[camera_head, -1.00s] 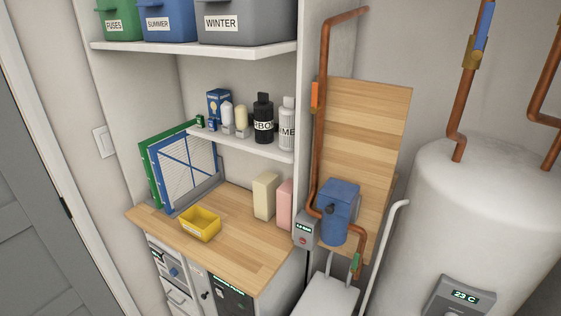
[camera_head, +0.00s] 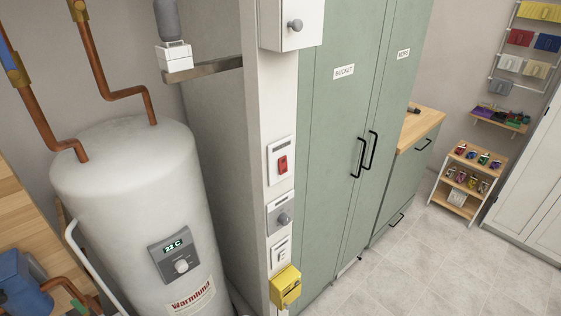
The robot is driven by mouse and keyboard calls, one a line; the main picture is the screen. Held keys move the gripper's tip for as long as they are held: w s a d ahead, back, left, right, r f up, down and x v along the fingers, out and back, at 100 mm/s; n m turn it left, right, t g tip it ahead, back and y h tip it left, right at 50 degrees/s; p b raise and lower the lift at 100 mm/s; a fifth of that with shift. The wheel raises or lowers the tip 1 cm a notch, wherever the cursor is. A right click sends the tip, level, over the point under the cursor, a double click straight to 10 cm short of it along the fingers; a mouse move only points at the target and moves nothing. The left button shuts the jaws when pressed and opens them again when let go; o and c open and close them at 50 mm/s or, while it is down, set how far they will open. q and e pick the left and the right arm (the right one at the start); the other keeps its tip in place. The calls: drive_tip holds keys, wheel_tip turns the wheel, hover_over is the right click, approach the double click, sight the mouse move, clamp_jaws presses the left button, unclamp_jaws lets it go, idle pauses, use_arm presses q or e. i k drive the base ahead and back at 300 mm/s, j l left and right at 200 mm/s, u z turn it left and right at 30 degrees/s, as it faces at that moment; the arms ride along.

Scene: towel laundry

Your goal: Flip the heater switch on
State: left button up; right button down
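A white water heater tank (camera_head: 130,200) stands at the left, with a "Warmlund" label low on it. A grey control panel (camera_head: 175,254) on the tank has a display reading 22 C and a round knob. On the narrow white post right of the tank, a white plate holds a red switch (camera_head: 283,165). Below it are a grey box with a round knob (camera_head: 283,219) and a smaller white switch plate (camera_head: 281,255). No readable label tells which one is the heater switch, and I cannot tell the red switch's position. Neither gripper is in view.
A yellow box (camera_head: 285,287) sits at the post's foot, and a white box with a knob (camera_head: 291,24) is above the switches. Green cabinets (camera_head: 330,150) stand to the right. The tiled floor (camera_head: 450,265) at the right is largely clear.

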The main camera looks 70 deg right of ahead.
sight(282, 162)
drive_tip(key=z, duration=2.3)
